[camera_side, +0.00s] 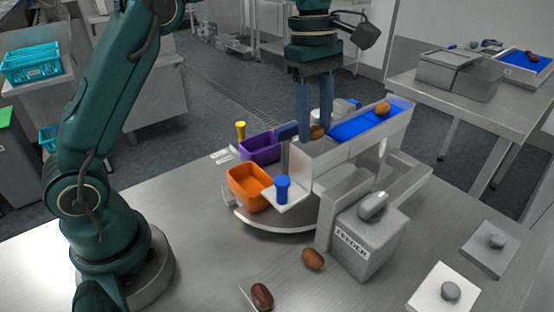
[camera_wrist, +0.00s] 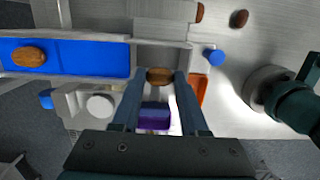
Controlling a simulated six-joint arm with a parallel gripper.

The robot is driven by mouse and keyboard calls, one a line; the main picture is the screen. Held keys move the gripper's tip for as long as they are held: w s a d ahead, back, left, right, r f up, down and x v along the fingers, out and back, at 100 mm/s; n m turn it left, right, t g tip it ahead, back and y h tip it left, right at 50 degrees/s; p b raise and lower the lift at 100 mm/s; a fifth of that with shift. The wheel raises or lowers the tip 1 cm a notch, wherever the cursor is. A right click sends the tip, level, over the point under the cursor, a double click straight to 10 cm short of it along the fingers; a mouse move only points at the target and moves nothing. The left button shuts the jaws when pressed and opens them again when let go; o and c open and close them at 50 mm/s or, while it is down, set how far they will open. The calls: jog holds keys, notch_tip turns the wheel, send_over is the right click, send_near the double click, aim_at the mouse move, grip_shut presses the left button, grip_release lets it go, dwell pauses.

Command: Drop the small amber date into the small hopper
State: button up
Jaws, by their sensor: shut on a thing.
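My gripper (camera_side: 313,134) points down beside the end of the blue belt, its fingers shut on a small amber-brown date (camera_side: 317,131). In the wrist view the date (camera_wrist: 159,76) sits between the two fingertips (camera_wrist: 160,79). A purple bin (camera_side: 262,155) and an orange bin (camera_side: 236,187) stand on a round platform left of the gripper. In the wrist view the purple bin (camera_wrist: 155,122) shows between the fingers, and a strip of the orange bin (camera_wrist: 199,90) shows beside them. I cannot tell which container is the small hopper.
Another amber date (camera_side: 382,108) lies on the blue belt (camera_side: 352,127). Two brown dates (camera_side: 313,259) (camera_side: 262,297) lie on the table. A lidded grey box (camera_side: 363,245) stands in front of the belt. Blue (camera_side: 282,188) and yellow (camera_side: 240,131) knobs rise near the bins.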

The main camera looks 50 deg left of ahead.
aim_at(318, 153)
jog(key=shift+w+d+f, duration=0.15)
jog(key=shift+d+f, duration=0.2)
jog(key=shift+d, duration=0.25)
jog(key=shift+f, duration=2)
jog(key=shift+f, duration=0.6)
jog(key=o, duration=0.6)
